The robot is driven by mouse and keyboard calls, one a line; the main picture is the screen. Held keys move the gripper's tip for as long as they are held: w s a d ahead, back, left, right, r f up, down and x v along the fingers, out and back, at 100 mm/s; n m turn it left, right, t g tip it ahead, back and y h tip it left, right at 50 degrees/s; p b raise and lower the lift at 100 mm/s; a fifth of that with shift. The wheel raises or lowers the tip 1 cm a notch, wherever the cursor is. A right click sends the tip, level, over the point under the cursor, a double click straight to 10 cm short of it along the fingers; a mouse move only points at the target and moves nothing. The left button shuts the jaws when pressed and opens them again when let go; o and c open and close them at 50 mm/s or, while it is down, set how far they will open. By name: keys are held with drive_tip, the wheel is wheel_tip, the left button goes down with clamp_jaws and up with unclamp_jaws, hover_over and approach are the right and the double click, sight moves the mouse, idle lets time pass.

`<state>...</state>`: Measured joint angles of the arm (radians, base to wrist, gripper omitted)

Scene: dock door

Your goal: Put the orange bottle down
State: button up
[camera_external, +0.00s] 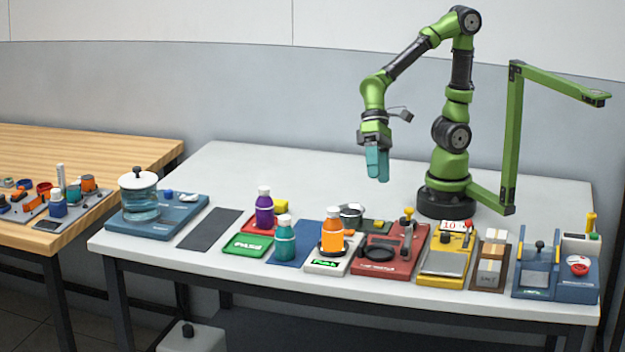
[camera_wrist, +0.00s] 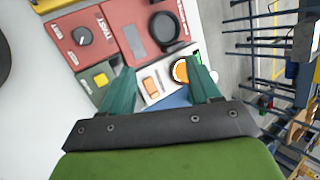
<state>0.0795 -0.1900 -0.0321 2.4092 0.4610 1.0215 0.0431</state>
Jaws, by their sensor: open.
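The orange bottle (camera_external: 333,237) with a white cap stands upright on a small white board (camera_external: 322,267) near the table's front edge, at a dark round ring. My gripper (camera_external: 377,178) has teal fingers and hangs in the air above the table, behind and to the right of the bottle, apart from it. It is open and holds nothing. In the wrist view, the fingers of my gripper (camera_wrist: 160,85) are spread, and an orange round shape (camera_wrist: 180,70), apparently the bottle from above, shows far below between them, close to the right finger.
A purple bottle (camera_external: 264,208) and a teal bottle (camera_external: 285,240) stand left of the orange one. The table (camera_external: 230,170) is clear at the back left.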

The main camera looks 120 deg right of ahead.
drive_tip(key=w+a+f+m+t+y, duration=0.25)
drive_tip(key=w+m+y, duration=0.25)
drive_tip(key=w+m, duration=0.35)
drive_tip(key=r+m+t+y, duration=0.1)
drive_tip(key=r+m+t, duration=0.15)
drive_tip(key=m, duration=0.35)
hover_over(332, 223)
drive_tip(key=s+d, duration=0.2)
drive_tip(key=shift+d+f+n, duration=0.2)
drive_tip(key=shift+f+n, duration=0.05)
drive_tip(key=shift+f, duration=0.15)
drive_tip(key=shift+w+t, duration=0.2)
drive_tip(key=shift+t, duration=0.1)
drive_tip(key=shift+f, duration=1.6)
wheel_tip(332, 223, down, 3)
drive_tip(key=shift+r, duration=0.1)
drive_tip(key=shift+x, duration=1.15)
drive_tip(key=shift+w+a+f, duration=0.2)
drive_tip(key=shift+a+f, duration=0.05)
drive_tip(key=shift+a, duration=0.05)
